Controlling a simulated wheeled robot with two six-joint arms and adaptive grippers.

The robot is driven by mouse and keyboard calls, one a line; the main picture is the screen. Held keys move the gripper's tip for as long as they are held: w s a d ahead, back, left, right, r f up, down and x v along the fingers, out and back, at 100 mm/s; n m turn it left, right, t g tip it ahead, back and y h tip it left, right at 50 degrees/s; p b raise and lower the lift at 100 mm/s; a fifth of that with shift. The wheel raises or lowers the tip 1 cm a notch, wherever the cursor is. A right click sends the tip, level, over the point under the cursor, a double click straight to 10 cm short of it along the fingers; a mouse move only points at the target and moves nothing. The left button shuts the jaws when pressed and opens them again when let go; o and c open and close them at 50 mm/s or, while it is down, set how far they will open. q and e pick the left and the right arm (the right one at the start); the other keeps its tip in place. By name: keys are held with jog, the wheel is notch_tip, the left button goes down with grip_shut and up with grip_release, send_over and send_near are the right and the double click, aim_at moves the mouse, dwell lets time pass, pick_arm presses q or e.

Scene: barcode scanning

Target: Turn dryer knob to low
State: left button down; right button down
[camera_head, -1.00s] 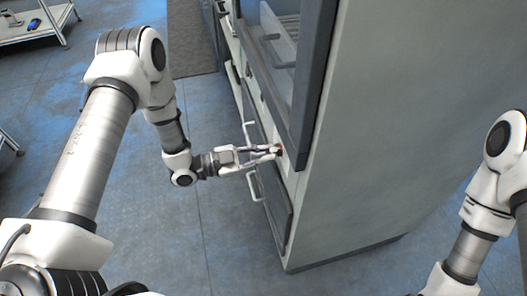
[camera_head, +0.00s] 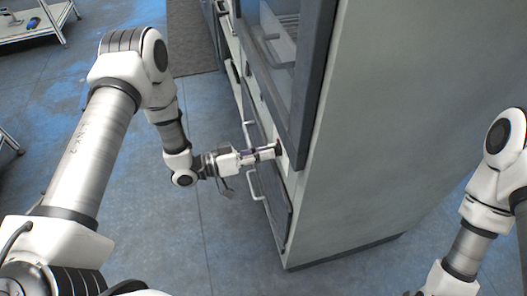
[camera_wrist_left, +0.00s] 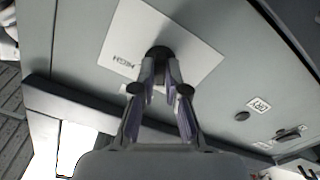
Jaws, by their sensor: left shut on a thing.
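The dryer (camera_head: 390,120) is a tall grey cabinet at the right centre of the head view. My left gripper (camera_head: 275,151) reaches its front panel, with the fingers shut on a small dark round knob (camera_wrist_left: 160,51). In the left wrist view the gripper (camera_wrist_left: 161,68) points straight at the knob. The knob sits on a white label plate (camera_wrist_left: 196,58), on which the word HIGH reads upside down to the left of the knob. The fingers hide part of the knob and plate, and I cannot tell where the knob points. My right gripper is out of view.
A dark-framed door (camera_head: 303,80) stands above the knob, and a lower drawer handle (camera_head: 254,186) sits below the gripper. A DRY label (camera_wrist_left: 259,104) and another dark round part (camera_wrist_left: 242,116) show farther right. The floor left of the cabinet is open.

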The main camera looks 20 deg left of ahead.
pick_arm(q)
jog(key=shift+r+n, duration=0.1)
jog(key=shift+n, duration=1.5)
jog(key=shift+w, duration=0.1)
jog(key=c, duration=1.2)
grip_release()
jog(key=v, duration=1.2)
